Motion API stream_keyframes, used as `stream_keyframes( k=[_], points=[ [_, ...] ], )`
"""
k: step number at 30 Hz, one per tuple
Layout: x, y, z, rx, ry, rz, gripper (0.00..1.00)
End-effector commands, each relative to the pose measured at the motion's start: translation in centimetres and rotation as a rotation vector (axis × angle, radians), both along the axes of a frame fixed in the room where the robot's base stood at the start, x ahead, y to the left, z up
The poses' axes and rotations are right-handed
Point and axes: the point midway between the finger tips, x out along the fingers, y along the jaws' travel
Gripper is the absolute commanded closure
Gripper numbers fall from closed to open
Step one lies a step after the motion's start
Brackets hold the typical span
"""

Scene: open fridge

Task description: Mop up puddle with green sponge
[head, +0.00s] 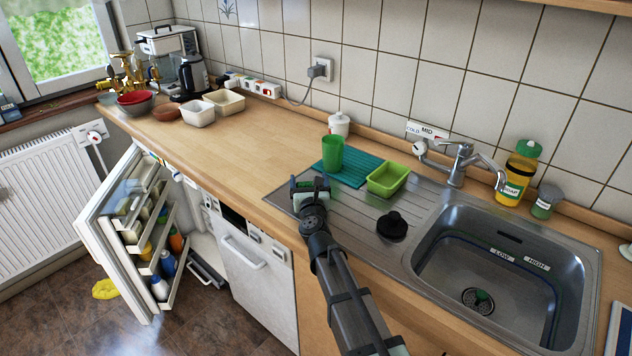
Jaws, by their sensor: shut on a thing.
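My gripper (310,184) is over the left end of the steel drainboard, to the left of the green cup. It is shut on a small pale-green block (312,201), which looks like the green sponge; the fingers and wrist hide much of it. I cannot tell whether the block touches the surface below. A bright yellow patch (105,289), which may be the puddle, lies on the dark floor beside the open fridge door (106,245). The door partly borders it from the right.
A green cup (332,154) stands on a teal mat (349,174), with a green tub (387,180) beside it. A black stopper (392,225) lies near the sink (415,265). The middle counter (240,135) is clear.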

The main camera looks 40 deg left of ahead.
Motion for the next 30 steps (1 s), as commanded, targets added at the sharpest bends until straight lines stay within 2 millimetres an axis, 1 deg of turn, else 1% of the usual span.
stream_keyframes(
  k=[12,15,30],
  points=[
    [-2.2,1.9,0.0,-0.001,0.001,0.001,0.48],
    [-1.3,1.4,0.0,-0.001,-0.001,-0.002,0.48],
    [1.9,-0.3,0.0,-0.001,0.001,-0.002,0.48]
  ],
)
